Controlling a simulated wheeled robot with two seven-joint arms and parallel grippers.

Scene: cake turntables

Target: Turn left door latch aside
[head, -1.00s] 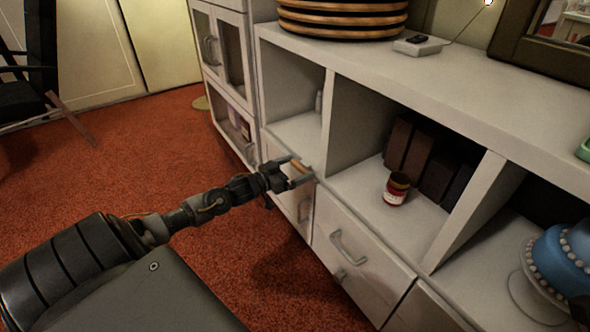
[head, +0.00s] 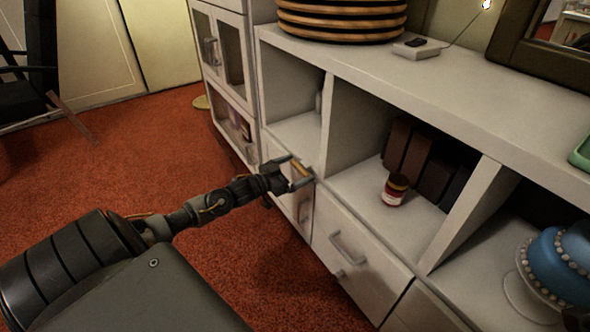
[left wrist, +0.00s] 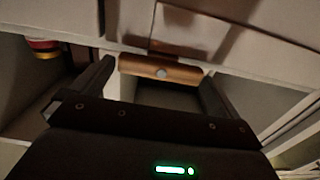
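The latch is a small wooden bar (head: 301,171) with a round silver screw, on the white cabinet front below the leftmost open shelf. In the left wrist view the latch (left wrist: 142,66) lies crosswise just ahead of my gripper. My left gripper (head: 297,170) is open at the cabinet front, with one finger at each end of the latch. The left wrist view shows the fingers (left wrist: 157,72) spread wide, with the bar between their tips. I cannot tell whether either finger touches it. My right gripper is not clearly seen.
A drawer (head: 356,254) with metal handles is right of the latch. A red jar (head: 395,190) stands on the middle shelf by dark books (head: 420,160). A blue cake (head: 560,265) is at the right. Red carpet (head: 140,165) is clear left of the cabinet.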

